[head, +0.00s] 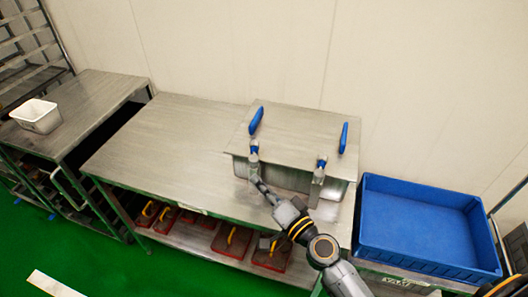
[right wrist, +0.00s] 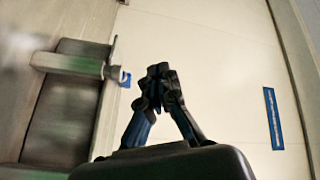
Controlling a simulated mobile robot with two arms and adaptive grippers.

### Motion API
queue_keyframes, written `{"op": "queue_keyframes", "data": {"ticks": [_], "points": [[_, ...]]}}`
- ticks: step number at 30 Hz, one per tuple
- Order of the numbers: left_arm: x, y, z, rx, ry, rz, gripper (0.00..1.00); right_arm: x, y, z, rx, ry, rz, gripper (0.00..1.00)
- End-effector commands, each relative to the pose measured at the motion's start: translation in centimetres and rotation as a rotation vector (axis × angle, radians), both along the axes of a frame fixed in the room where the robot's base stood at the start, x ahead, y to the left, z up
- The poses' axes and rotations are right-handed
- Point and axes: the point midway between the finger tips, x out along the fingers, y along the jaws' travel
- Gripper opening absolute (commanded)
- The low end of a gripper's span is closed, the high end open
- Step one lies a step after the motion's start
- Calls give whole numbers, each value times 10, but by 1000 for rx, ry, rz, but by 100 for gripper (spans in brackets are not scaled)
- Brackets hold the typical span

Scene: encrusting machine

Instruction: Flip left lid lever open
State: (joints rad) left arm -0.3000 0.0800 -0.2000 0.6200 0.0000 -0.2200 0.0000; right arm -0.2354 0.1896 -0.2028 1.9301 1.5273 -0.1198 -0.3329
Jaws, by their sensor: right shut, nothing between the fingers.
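A steel box with a flat lid (head: 300,130) stands on the steel table. The left lid lever (head: 256,120) is blue and sticks up above the lid's left side. A blue-topped latch (head: 254,147) sits below it at the front edge. The right lever (head: 343,138) is also blue and raised, with a matching latch (head: 322,162). My right gripper (head: 255,176) is at the box's front left, just below the left latch; contact cannot be told. In the right wrist view its fingers (right wrist: 158,85) are shut and empty. My left gripper is out of view.
A blue crate (head: 420,222) stands to the right of the box. The steel table (head: 165,145) is clear left of the box. Red blocks with yellow handles (head: 231,242) lie on the shelf below. A white tub (head: 36,115) sits on the far-left table.

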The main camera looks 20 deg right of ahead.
Motion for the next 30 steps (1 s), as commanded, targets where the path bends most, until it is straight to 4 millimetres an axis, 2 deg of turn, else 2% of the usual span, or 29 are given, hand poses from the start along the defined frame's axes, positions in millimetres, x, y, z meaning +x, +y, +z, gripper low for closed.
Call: {"op": "queue_keyframes", "data": {"ticks": [3, 6, 10, 15, 24, 30], "points": [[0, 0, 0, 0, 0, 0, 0, 25, -37, -10, 139, 44, -160, 0], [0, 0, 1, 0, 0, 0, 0, 37, -63, -24, 221, 93, -272, 0], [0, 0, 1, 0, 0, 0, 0, 45, -84, -39, 283, 144, -365, 0], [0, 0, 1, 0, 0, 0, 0, 47, -92, -46, 307, 168, -404, 0], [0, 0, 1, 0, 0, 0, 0, 48, -92, -46, 308, 167, -404, 0], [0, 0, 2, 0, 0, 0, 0, 68, -93, -46, 307, 165, -404, 0]]}}
